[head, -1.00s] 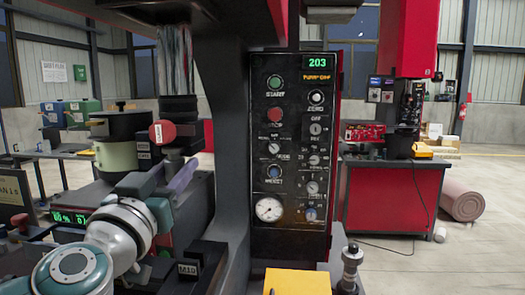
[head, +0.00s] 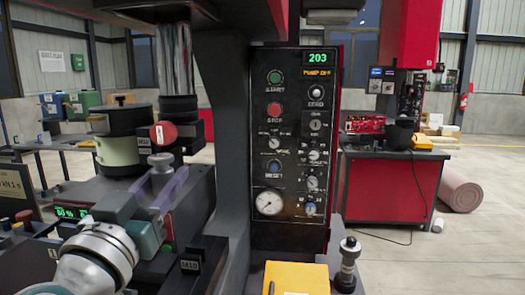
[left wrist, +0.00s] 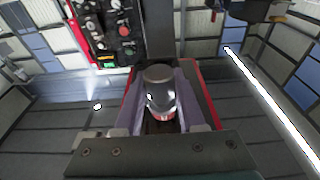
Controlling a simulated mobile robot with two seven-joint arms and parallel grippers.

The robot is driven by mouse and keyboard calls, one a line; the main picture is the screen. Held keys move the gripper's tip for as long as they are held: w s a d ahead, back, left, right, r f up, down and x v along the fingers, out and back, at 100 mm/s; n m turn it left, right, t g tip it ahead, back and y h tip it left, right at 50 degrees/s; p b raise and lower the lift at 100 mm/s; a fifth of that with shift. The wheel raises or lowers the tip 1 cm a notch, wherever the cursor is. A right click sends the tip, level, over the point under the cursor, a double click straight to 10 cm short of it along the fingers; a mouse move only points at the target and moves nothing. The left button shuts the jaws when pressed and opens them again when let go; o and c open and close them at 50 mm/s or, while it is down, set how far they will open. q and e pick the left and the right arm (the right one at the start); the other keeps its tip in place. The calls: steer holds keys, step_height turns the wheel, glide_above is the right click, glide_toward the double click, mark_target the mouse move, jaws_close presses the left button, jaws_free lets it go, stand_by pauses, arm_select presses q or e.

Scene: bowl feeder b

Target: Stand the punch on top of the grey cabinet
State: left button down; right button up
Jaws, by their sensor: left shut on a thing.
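My left gripper (head: 168,187) is in the left half of the head view, with purple fingers, in front of the large press. It is shut on the punch, whose grey rounded top (head: 161,161) shows above the fingers. In the left wrist view the punch (left wrist: 160,92) is a shiny dark metal cylinder between the two fingers (left wrist: 160,110), with a reddish band low down. Its lower end is hidden in the head view. I cannot tell which thing is the grey cabinet. My right gripper is not in view.
A black control panel (head: 293,140) stands at the centre. A dark cylinder with a red knob (head: 163,135) is close behind my gripper. A small black block (head: 190,262), a yellow box (head: 295,277) and a metal post (head: 348,265) are in front. A red bench (head: 390,185) stands to the right.

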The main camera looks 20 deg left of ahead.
arm_select(q)
steer(key=shift+s+d, duration=0.1)
steer(key=shift+s, duration=0.2)
stand_by(0.4)
